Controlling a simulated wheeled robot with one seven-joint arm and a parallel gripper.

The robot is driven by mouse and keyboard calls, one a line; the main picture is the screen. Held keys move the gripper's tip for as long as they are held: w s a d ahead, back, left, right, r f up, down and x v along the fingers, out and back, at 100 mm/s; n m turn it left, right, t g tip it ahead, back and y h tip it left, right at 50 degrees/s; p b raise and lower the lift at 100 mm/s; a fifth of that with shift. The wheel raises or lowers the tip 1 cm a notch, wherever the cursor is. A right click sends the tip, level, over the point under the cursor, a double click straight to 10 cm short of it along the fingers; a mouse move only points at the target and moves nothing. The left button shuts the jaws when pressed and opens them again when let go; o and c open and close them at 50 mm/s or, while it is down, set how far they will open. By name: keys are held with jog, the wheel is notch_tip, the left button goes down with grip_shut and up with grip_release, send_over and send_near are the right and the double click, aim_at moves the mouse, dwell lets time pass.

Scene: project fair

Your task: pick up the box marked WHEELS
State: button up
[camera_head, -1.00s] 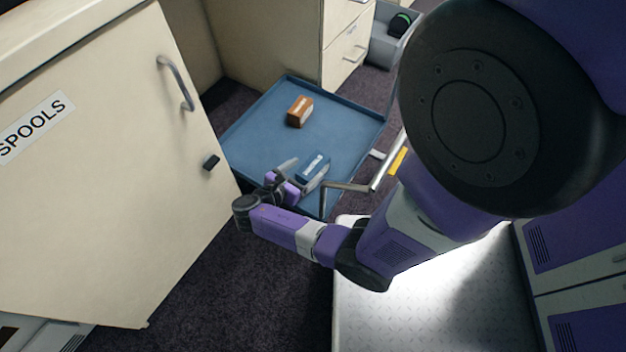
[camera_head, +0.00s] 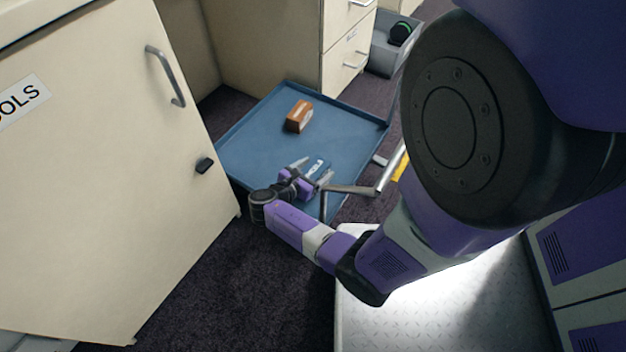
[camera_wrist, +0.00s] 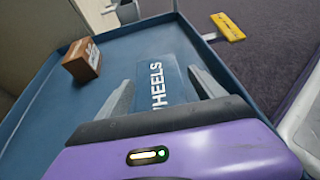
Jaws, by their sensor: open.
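The blue box marked WHEELS (camera_wrist: 160,82) lies in the blue tray (camera_head: 255,140), its white lettering readable in the wrist view. It also shows in the head view (camera_head: 316,167), partly covered by my gripper. My gripper (camera_head: 315,168) is open, with one finger on each side of the box. In the wrist view the fingers (camera_wrist: 160,88) stand left and right of the lettering, and the gripper body hides the near end of the box. I cannot tell whether the fingers touch it.
An orange-brown box (camera_head: 299,116) sits farther back in the same tray. A metal handle (camera_head: 352,189) rises at the tray's near right side. A cream cabinet door (camera_head: 110,170) stands close on the left. A grey bin (camera_head: 385,52) with a dark green-marked item is at the back.

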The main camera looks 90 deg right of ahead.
jog(key=shift+d, duration=0.1)
jog(key=c, duration=1.6)
jog(key=shift+r, duration=0.15)
